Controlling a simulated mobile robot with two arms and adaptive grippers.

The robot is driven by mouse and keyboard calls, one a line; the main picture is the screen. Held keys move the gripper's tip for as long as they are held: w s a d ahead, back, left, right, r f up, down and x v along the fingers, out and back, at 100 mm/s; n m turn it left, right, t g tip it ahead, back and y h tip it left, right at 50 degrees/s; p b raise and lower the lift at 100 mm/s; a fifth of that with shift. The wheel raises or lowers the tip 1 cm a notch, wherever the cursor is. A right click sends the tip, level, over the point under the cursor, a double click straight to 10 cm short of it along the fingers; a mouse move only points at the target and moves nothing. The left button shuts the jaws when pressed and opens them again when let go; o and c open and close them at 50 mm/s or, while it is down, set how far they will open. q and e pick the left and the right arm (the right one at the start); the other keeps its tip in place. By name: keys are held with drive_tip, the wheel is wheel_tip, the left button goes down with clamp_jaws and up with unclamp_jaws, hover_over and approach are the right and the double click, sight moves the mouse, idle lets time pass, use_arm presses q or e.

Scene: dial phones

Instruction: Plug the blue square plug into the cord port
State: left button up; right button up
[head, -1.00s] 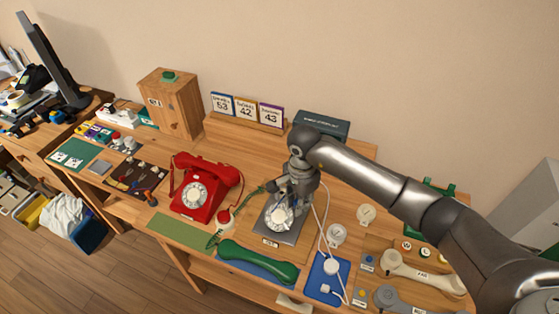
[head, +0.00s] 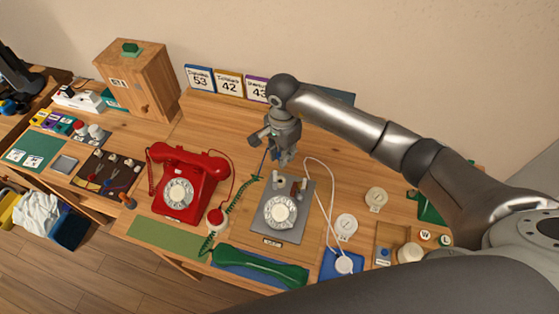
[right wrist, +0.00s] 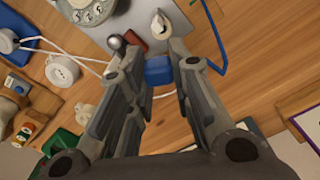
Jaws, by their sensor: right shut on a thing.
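In the right wrist view, the blue square plug (right wrist: 158,70) sits between the fingertips of my right gripper (right wrist: 159,62). A blue cord (right wrist: 217,35) curves beside it. In the head view, my right gripper (head: 284,160) is shut on the plug, just behind the grey dial phone (head: 282,210), pointing down. The grey phone's rear edge carries small posts and a reddish-brown block (right wrist: 133,40), near the plug in the wrist view. I cannot tell which part is the cord port. The plug appears apart from the phone. My left gripper is not in view.
A red phone (head: 188,183) stands to the left, with a green coiled cord (head: 240,200) between the phones. A green handset (head: 260,266) lies in front. A white cord (head: 326,185) runs right of the grey phone. Bare wood lies behind it.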

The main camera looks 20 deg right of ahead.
drive_tip(key=b, duration=0.3)
hover_over(281, 181)
wheel_tip(281, 181, down, 4)
drive_tip(key=shift+d+f+b, duration=0.1)
drive_tip(key=shift+f+b, duration=0.6)
drive_tip(key=shift+b, duration=0.1)
drive_tip(key=shift+f+b, duration=1.5)
drive_tip(key=shift+f, duration=1.1)
drive_tip(key=shift+b, duration=0.7)
drive_tip(key=shift+f+b, duration=0.55)
drive_tip(key=shift+b, duration=0.05)
drive_tip(key=shift+r, duration=0.1)
drive_tip(key=o, duration=0.9)
